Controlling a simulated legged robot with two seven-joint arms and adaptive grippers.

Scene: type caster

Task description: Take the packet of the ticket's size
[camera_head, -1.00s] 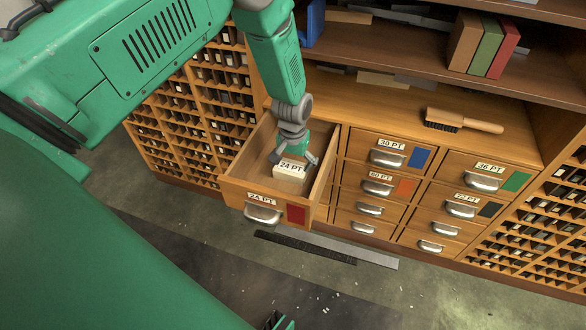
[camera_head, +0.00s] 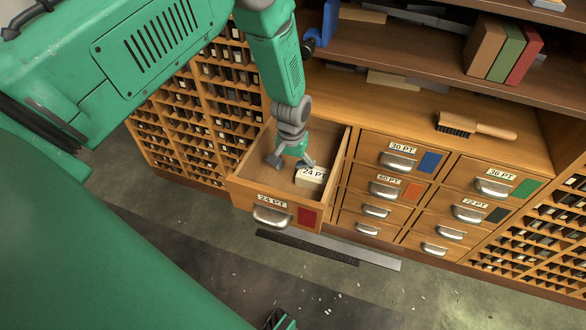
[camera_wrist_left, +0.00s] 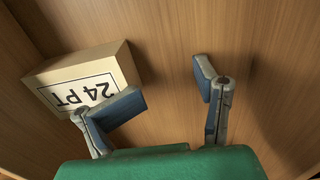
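A pale block-shaped packet (camera_head: 312,175) labelled "24 PT" lies in the open drawer (camera_head: 240,190), near its right side. The drawer front carries a "24 PT" label and a red patch. My left gripper (camera_head: 291,163) is down inside the drawer, open and empty, mostly to the left of the packet. In the left wrist view, the fingers (camera_wrist_left: 163,95) stand apart over bare wood. The packet (camera_wrist_left: 85,80) lies outside them, on the left, with one finger overlapping its corner. I cannot tell whether that finger touches it. No ticket can be made out.
Closed drawers stand to the right, labelled 30 PT (camera_head: 398,160), 60 PT (camera_head: 386,190), 36 PT (camera_head: 492,187) and 72 PT (camera_head: 468,213). A brush (camera_head: 475,126) lies on the counter above them. The drawer's walls surround my left gripper closely.

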